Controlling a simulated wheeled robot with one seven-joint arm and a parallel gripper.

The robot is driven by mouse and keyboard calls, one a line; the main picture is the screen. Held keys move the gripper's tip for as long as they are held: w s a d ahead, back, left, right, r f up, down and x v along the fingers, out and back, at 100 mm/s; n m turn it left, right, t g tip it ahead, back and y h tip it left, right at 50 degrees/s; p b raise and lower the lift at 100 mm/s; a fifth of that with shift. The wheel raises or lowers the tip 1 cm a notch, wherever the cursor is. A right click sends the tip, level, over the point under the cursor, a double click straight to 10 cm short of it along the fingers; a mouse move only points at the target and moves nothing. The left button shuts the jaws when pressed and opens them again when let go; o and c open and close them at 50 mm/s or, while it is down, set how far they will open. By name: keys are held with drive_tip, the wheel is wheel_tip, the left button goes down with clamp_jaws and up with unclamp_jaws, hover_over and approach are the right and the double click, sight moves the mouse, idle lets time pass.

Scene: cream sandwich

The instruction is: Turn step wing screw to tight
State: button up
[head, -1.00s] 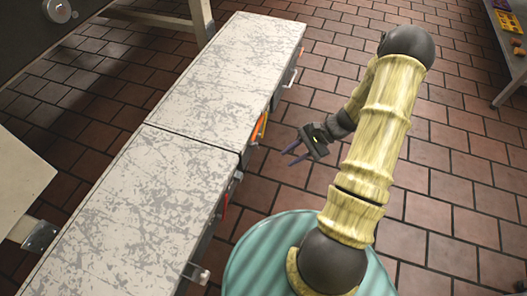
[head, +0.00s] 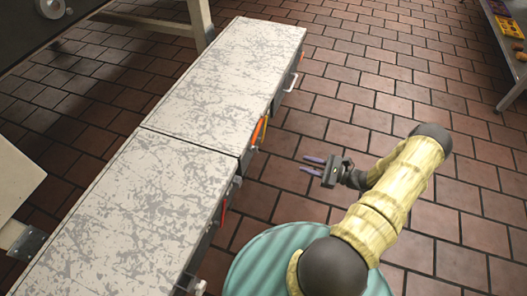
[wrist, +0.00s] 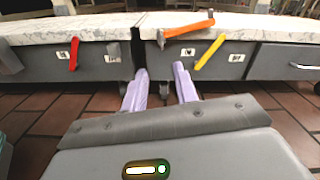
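My gripper (head: 304,163) is in front of the drawer fronts of the long bench, with a gap of floor between. Its two purple fingers point at the bench. They are apart with nothing between them, as the wrist view (wrist: 160,70) shows. I cannot tell which is the step wing screw. The fingers touch none of them.
The bench has two worn white tops (head: 215,90) that meet at a seam. A drawer with a bar handle (wrist: 289,66) is at the right in the wrist view. Brick floor (head: 350,100) beyond my arm is open. A shelf (head: 508,55) stands at the far right.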

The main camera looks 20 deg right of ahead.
sight(256, 150)
drive_tip(key=b+x, duration=0.7)
drive_tip(key=x, duration=1)
clamp_jaws()
